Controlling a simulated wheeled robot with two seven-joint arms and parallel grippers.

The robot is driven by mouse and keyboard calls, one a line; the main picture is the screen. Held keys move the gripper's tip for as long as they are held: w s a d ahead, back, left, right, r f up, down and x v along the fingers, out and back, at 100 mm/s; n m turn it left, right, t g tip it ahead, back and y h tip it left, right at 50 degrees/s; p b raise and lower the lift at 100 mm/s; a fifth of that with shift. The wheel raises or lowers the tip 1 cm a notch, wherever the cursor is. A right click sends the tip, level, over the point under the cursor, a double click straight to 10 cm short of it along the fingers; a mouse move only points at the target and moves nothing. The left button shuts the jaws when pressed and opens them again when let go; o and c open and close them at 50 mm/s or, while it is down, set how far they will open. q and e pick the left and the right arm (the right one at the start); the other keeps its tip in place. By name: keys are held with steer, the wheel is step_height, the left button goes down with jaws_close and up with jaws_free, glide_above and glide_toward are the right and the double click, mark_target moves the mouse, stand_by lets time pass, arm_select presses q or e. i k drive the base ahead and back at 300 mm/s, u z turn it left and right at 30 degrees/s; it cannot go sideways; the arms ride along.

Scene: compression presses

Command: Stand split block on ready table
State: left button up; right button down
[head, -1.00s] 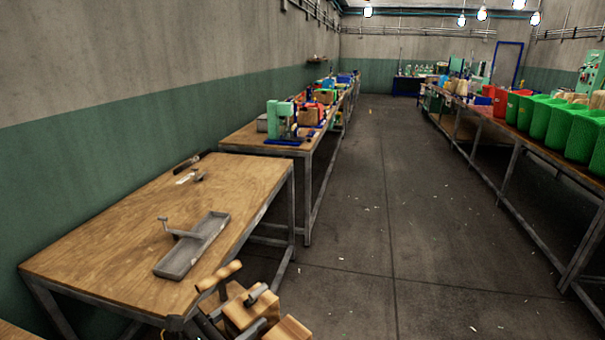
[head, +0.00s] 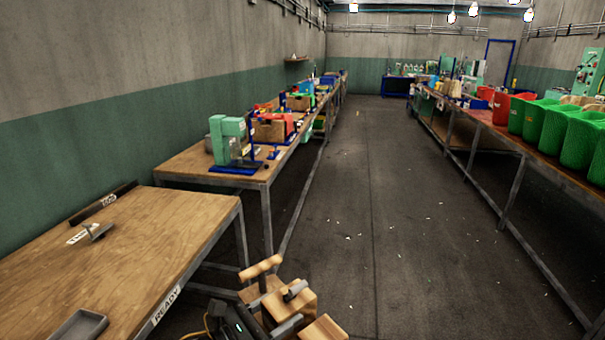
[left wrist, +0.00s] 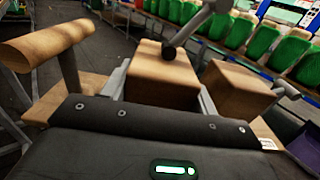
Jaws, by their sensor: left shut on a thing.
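The ready table (head: 150,235) has a brown wooden top, and a READY label (head: 165,304) sits on its near right edge. It stands at the lower left in the head view. My left gripper (head: 285,316) is at the bottom middle, to the right of the table and apart from its edge. It is shut on the split block (head: 297,302), a wooden block with a grey pin on top. In the left wrist view the block (left wrist: 160,82) sits between the two grey fingers. My right gripper is not in view.
A grey tray (head: 80,328) is on the table's near end, cut off by the frame. A small grey tool (head: 97,231) and a dark bar (head: 103,203) lie near the wall. A wooden handle (left wrist: 45,43) and another wooden block (left wrist: 237,88) flank the held block. The aisle floor (head: 365,240) is open.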

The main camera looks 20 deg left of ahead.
mark_target(89, 261)
steer(key=u, duration=0.05)
steer(key=i, duration=1.75)
steer(key=u, duration=0.75)
steer(key=i, duration=1.2)
steer(key=u, duration=1.75)
steer(key=i, duration=0.9)
steer(key=u, duration=0.65)
